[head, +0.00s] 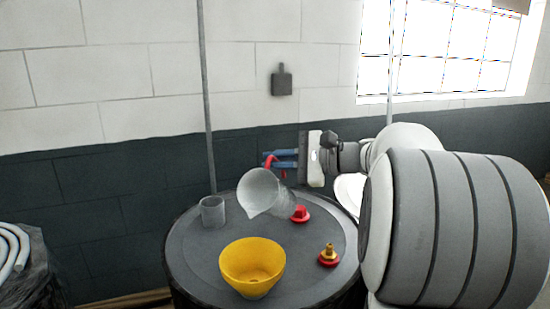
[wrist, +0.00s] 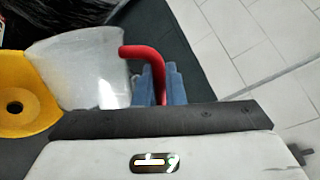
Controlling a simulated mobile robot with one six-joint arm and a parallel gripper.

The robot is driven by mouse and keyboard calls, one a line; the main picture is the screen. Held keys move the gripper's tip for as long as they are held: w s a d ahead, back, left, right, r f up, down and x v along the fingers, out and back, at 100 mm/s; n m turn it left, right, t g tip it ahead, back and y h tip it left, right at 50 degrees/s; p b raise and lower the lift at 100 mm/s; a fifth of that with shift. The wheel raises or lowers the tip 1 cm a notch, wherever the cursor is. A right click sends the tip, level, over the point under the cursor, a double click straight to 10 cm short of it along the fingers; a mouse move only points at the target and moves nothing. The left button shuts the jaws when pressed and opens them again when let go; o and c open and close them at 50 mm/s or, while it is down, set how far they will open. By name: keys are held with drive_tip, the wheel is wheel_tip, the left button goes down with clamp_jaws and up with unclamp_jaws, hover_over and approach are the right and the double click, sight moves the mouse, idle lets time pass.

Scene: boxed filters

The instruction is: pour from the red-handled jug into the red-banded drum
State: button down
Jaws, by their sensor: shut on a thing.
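The translucent grey jug (head: 280,196) has a red handle (wrist: 138,53). My gripper (head: 272,160) is shut on this handle with its blue fingers, which also show in the wrist view (wrist: 160,84). The jug is off the drum top and tilted, its open mouth facing left and its spout pointing down. In the head view the spout is above and behind the yellow funnel (head: 240,262). The funnel, with a hole in its bottom, stands on the dark drum (head: 192,262). No red band shows on the drum. I see no stream, and the jug's contents cannot be made out.
A grey cup (head: 212,212) stands at the drum top's left. A red cap (head: 300,214) and a red-and-brass fitting (head: 328,257) are on its right. Pale hoses (head: 14,250) lie at the far left. A thin upright pipe (head: 206,100) rises behind the drum.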

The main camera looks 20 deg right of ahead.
drive_tip(key=shift+w+d+r+m+p, duration=0.15)
drive_tip(key=shift+m+p, duration=0.15)
drive_tip(key=shift+p, duration=0.35)
drive_tip(key=shift+w+d+r+m+p, duration=0.15)
drive_tip(key=shift+m+p, duration=0.25)
drive_tip(key=shift+p, duration=0.5)
drive_tip(key=shift+w+d+m+p, duration=0.1)
drive_tip(key=shift+w+m+p, duration=0.05)
drive_tip(key=shift+m+p, duration=0.2)
